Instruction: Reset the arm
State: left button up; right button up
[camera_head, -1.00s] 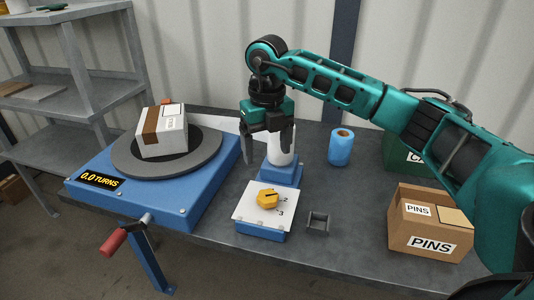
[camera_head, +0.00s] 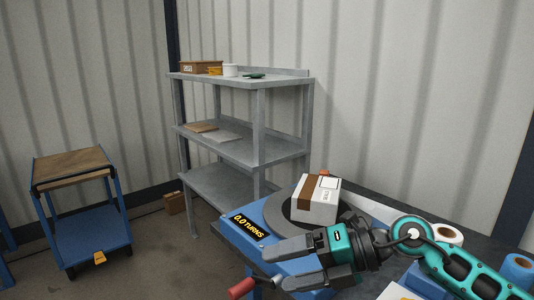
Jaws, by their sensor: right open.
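My right arm comes in from the lower right. Its gripper (camera_head: 276,267) is open and empty, with its two dark fingers pointing left. In the picture it lies over the front part of the blue turntable unit (camera_head: 262,214), and I cannot tell its exact height above it. My left gripper is not in view.
A white box with a brown stripe (camera_head: 318,200) sits on the grey turntable disc (camera_head: 285,207); the display reads 0.0 TURNS. A red crank handle (camera_head: 241,289) sticks out at the front. A grey shelf (camera_head: 240,83) stands behind, and a blue cart (camera_head: 88,235) stands left.

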notch_tip(320, 180, up, 8)
jog(key=r+m+t+y, duration=0.1)
jog(key=m+t+y, duration=0.4)
jog(key=m+t, duration=0.6)
jog(key=d+f+m+t+h, duration=0.4)
jog(key=d+f+m+h, duration=0.85)
jog(key=m+h, duration=0.65)
jog(key=s+d+f+m+g, duration=0.2)
jog(key=s+f+g, duration=0.5)
jog(key=s, duration=0.4)
jog(key=s+d+f+m+g, duration=0.25)
jog(key=s+f+g, duration=0.35)
jog(key=s+f, duration=0.4)
jog(key=w+a+f+t+y, duration=0.2)
jog(key=w+a+f+t, duration=0.1)
jog(key=w+f+t, duration=0.3)
notch_tip(320, 180, down, 2)
jog(key=shift+w+a+t, duration=0.15)
jog(key=shift+w+t, duration=0.25)
jog(key=shift+t, duration=0.3)
